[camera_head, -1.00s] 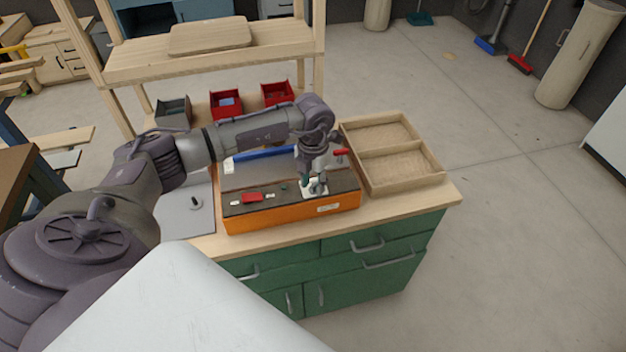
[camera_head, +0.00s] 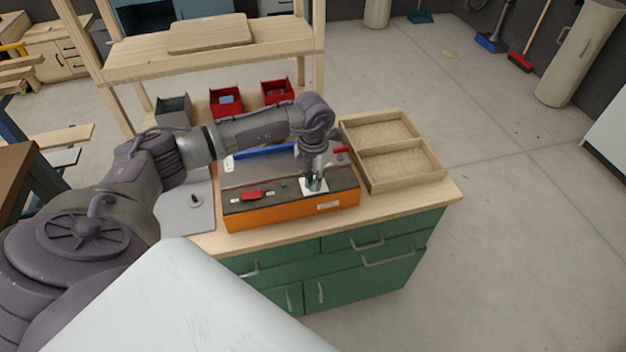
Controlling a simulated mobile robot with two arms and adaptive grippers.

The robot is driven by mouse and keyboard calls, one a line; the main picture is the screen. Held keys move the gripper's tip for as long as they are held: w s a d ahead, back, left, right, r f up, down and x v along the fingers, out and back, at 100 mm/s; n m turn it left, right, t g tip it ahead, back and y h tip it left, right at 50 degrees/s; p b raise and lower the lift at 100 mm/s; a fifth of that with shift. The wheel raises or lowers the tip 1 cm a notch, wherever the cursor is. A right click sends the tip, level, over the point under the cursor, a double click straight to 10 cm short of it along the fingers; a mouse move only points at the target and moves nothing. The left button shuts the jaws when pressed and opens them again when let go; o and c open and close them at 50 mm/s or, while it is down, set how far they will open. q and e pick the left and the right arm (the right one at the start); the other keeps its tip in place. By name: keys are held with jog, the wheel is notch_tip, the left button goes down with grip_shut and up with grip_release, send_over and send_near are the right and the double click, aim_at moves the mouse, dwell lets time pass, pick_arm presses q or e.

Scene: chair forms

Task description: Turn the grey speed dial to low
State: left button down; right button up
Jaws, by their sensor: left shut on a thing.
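The orange machine (camera_head: 285,214) with a dark top panel stands on the wooden worktop. A white plate (camera_head: 322,189) lies at the right of its panel. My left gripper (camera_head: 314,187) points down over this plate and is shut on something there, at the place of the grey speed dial. The dial itself is hidden by the fingers, so its setting cannot be read. A red switch (camera_head: 252,195) sits at the left of the panel. My right gripper is not in view.
A divided wooden tray (camera_head: 403,168) stands right of the machine. A grey plate with a dark knob (camera_head: 194,200) lies at the left. Red bins (camera_head: 226,103) and a grey bin (camera_head: 173,111) stand behind, below a wooden shelf (camera_head: 280,57).

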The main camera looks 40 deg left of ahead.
pick_arm(q)
jog(key=n, duration=0.5)
jog(key=shift+d+n+b, duration=0.15)
jog(key=shift+n+b, duration=0.15)
jog(key=shift+b, duration=0.1)
jog(key=n, duration=0.4)
jog(key=shift+w+d+n, duration=0.1)
jog(key=shift+w+n, duration=0.05)
jog(key=shift+n, duration=0.15)
jog(key=n, duration=0.4)
jog(key=shift+w, duration=0.15)
jog(key=n, duration=0.5)
jog(key=shift+w+p, duration=0.15)
jog(key=shift+p, duration=0.2)
jog(key=shift+n, duration=0.3)
jog(key=c, duration=1.2)
grip_release()
jog(key=shift+r, duration=0.15)
notch_tip(320, 180, up, 12)
jog(key=shift+f, duration=0.1)
